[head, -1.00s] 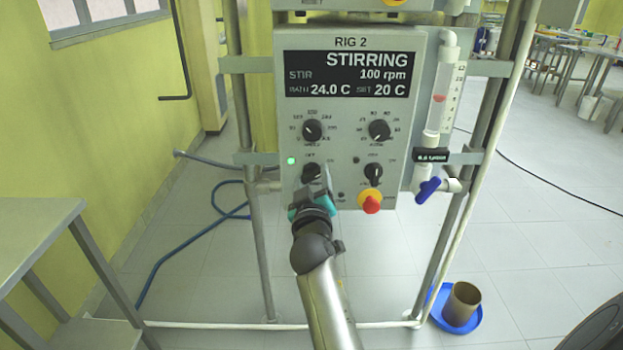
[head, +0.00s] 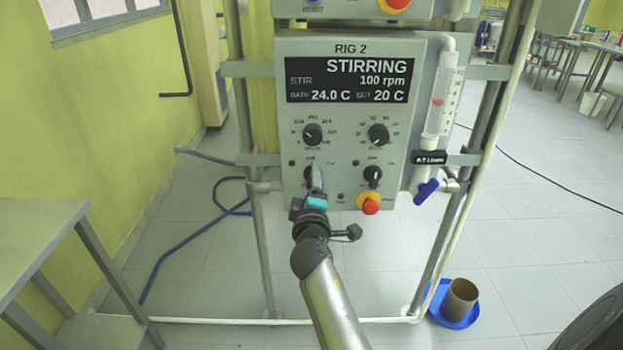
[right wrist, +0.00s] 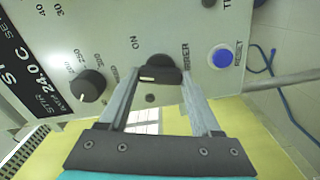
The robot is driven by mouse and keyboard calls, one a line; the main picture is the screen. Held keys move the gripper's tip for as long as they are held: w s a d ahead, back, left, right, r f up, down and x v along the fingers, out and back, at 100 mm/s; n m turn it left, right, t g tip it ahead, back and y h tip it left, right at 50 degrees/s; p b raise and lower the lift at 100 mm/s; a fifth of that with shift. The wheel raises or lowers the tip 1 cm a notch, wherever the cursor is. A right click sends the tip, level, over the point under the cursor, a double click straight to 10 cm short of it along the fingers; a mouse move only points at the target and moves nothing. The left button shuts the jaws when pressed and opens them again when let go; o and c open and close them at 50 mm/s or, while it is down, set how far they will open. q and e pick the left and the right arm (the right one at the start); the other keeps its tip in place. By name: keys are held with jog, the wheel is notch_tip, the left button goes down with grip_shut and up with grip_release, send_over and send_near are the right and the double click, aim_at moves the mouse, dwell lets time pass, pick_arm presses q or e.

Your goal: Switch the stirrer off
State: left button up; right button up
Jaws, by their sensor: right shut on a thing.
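The grey RIG 2 control box (head: 412,165) has a display (head: 347,80) reading STIRRING, 100 rpm, 24.0 C and set 20 C. My right gripper (head: 314,178) is at the lower-left knob of the box, shut on it. In the right wrist view the black stirrer knob (right wrist: 160,68) sits between the two fingers of this gripper (right wrist: 158,84), with "ON" and part of "STIRRER" printed beside it. The fingers partly hide this knob in the head view. The small lamp (head: 292,163) left of it looks dark. My left gripper is not in view.
Another black knob (head: 372,174) and a red-and-yellow button (head: 369,203) are right of the gripper. Two dials sit above. A flow tube (head: 438,105) with a blue valve (head: 427,190) is at the right. The wrist view shows a blue reset button (right wrist: 221,57).

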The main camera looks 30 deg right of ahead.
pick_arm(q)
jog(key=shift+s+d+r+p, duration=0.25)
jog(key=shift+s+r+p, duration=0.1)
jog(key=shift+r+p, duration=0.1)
pick_arm(e)
jog(key=shift+n, duration=1.7)
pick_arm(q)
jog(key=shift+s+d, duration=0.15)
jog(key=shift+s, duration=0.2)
pick_arm(e)
jog(key=o, duration=1.4)
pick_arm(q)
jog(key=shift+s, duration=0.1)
pick_arm(e)
jog(key=shift+s+f, duration=0.1)
